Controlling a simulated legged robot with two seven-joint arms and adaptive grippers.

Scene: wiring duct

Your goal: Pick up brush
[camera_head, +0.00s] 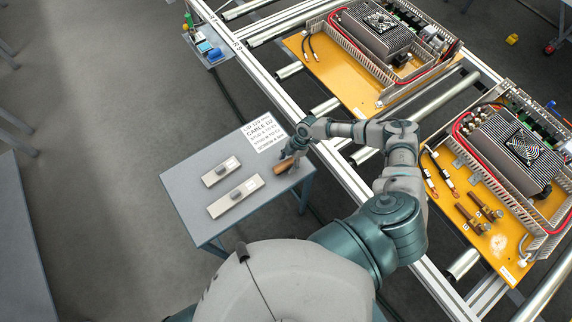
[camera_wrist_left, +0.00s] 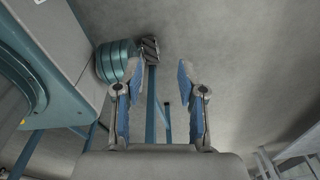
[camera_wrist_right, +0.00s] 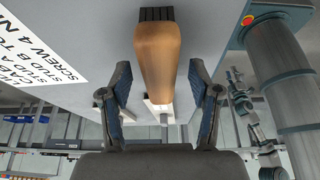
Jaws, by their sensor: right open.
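The brush (camera_head: 285,165) has a light brown wooden handle and lies near the right edge of the small grey table. In the right wrist view the brush (camera_wrist_right: 158,50) points away from me, with a dark ribbed end at the top. My right gripper (camera_head: 292,155) is over it at the table's edge. In the right wrist view its fingers (camera_wrist_right: 158,76) are open, one on each side of the handle, with gaps visible. My left gripper (camera_wrist_left: 158,72) is open and empty in the left wrist view, above the floor; it does not show in the head view.
A metal frame (camera_head: 262,78) with orange equipment panels (camera_head: 360,95) stands to the right. The floor left of the table is clear.

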